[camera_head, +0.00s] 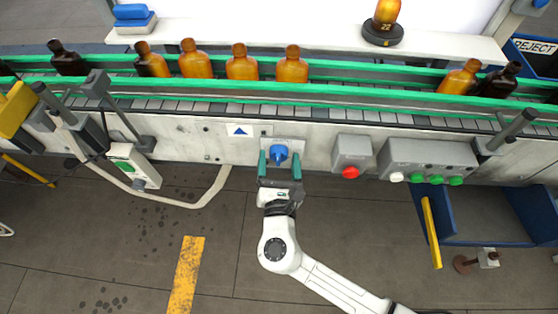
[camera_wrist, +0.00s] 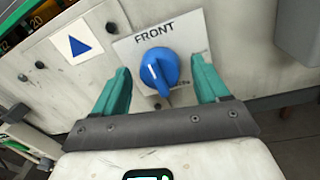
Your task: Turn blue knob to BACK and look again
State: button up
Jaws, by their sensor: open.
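The blue knob (camera_head: 280,153) sits on a pale plate on the conveyor's front panel. In the wrist view the knob (camera_wrist: 158,71) shows a white pointer line near its middle. The plate (camera_wrist: 190,28) reads FRONT along its upper edge; the lettering below the knob is mostly hidden. My gripper (camera_head: 281,160) has teal fingers. They stand apart on either side of the knob, with a visible gap to it on both sides in the wrist view (camera_wrist: 162,80). Nothing is held.
A grey box with a red button (camera_head: 350,172) is right of the knob, then a box with white and green buttons (camera_head: 428,160). Amber bottles (camera_head: 242,64) stand on the conveyor above, between green rails. A blue triangle sign (camera_head: 241,130) is left of the knob.

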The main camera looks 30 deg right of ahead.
jog(key=c, duration=1.1)
jog(key=shift+o, duration=0.2)
jog(key=shift+f+m+b, duration=0.1)
jog(key=shift+m+b, duration=0.2)
jog(key=shift+b, duration=0.15)
jog(key=m+b, duration=0.2)
jog(key=b, duration=0.1)
jog(key=shift+f+m, duration=0.25)
jog(key=shift+m, duration=0.05)
jog(key=m+b, duration=0.5)
jog(key=b, duration=0.2)
jog(key=shift+f+m+h, duration=0.1)
jog(key=shift+m+h, duration=0.2)
jog(key=m+h+b, duration=0.1)
jog(key=m+b, duration=0.5)
jog(key=b, duration=0.1)
jog(key=shift+m, duration=0.3)
jog(key=m+b, duration=0.3)
jog(key=shift+b, duration=0.3)
jog(key=shift+m, duration=0.4)
